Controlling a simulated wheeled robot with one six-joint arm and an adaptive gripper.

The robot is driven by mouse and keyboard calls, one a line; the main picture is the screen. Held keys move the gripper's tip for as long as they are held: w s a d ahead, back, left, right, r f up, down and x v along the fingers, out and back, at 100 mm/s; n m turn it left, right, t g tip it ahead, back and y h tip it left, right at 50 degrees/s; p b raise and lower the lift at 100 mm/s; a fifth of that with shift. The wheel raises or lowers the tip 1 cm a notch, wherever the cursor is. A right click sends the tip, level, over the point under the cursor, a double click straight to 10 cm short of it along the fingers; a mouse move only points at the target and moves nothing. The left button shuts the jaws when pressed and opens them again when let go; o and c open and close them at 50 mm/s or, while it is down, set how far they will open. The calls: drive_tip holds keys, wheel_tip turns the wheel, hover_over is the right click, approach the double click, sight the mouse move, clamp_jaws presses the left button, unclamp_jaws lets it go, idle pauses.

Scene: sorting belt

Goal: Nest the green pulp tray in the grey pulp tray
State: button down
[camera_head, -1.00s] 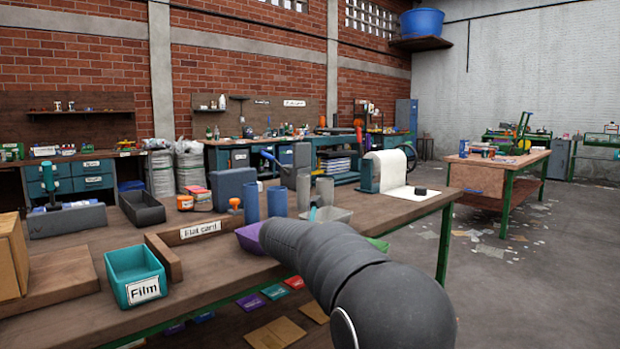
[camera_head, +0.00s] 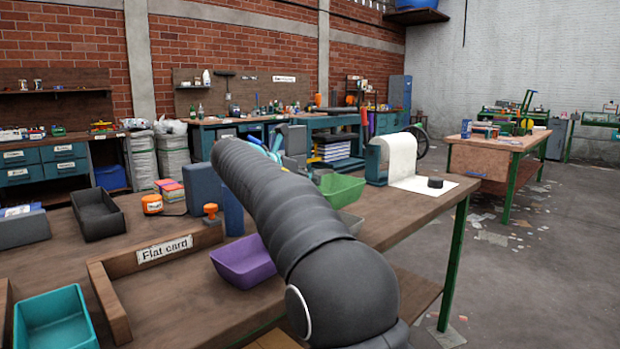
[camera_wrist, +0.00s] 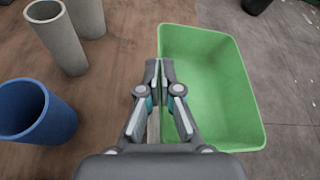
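The green pulp tray (camera_head: 342,189) is up off the bench in the head view, beyond my arm. It fills the right of the wrist view (camera_wrist: 215,90), open side up and empty. My gripper (camera_wrist: 161,75) is closed on its left wall, one finger on each side of the rim.
A purple tray (camera_head: 243,262) and the Flat card wooden holder (camera_head: 165,248) are left of my arm. A teal tray (camera_head: 55,320) is at lower left. Blue (camera_wrist: 35,110) and grey tubes (camera_wrist: 58,38) stand left of the gripper. A paper roll (camera_head: 398,155) stands to the right.

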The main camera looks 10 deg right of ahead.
drive_tip(key=shift+f+b, duration=0.55)
drive_tip(key=shift+f, duration=0.55)
wheel_tip(320, 180, down, 2)
drive_tip(key=b, duration=0.3)
drive_tip(key=shift+f, duration=0.1)
drive_tip(key=shift+p, duration=0.3)
drive_tip(key=shift+f, duration=0.25)
drive_tip(key=c, duration=1.8)
unclamp_jaws()
drive_tip(key=shift+c, duration=0.2)
drive_tip(key=o, duration=0.6)
